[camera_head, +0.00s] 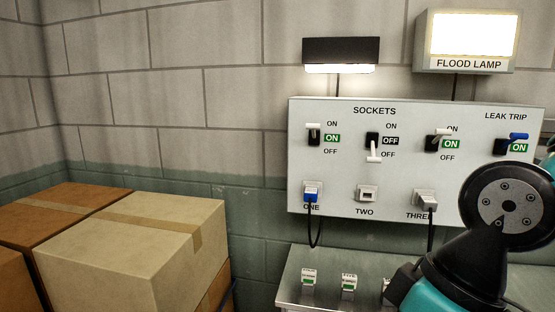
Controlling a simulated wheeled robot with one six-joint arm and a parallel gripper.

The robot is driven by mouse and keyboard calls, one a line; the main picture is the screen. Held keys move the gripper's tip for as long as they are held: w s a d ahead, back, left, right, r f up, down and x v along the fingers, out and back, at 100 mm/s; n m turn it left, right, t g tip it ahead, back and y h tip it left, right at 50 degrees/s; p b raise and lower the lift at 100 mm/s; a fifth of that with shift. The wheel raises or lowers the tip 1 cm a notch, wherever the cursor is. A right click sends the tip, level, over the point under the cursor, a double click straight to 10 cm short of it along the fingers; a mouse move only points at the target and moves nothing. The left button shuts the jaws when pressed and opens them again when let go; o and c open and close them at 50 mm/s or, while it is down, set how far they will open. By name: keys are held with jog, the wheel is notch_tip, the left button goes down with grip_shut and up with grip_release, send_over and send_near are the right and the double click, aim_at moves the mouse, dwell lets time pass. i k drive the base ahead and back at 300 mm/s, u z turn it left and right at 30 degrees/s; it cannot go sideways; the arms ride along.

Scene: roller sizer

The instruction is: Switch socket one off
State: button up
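The switch of socket one (313,139) is on the left of the grey SOCKETS panel (345,170). Its lever is up at the upper ON mark, and the green window beside it reads ON. Below it, a blue plug (311,189) sits in socket one with a black cord hanging from it. My gripper is not in view. Only dark and teal links of my arm show at the lower right, in front of the panel's right part.
Switch two (373,140) is down and reads OFF; its socket is empty. Switch three (434,143) and the blue leak trip lever (518,136) read ON. A lamp (340,50) and the flood lamp (472,36) are lit. Boxes (130,260) stand left; a grey ledge (325,275) lies below.

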aim_at(313, 127)
jog(key=k, duration=0.65)
jog(key=u, duration=0.2)
jog(key=i, duration=1.25)
jog(key=u, duration=0.85)
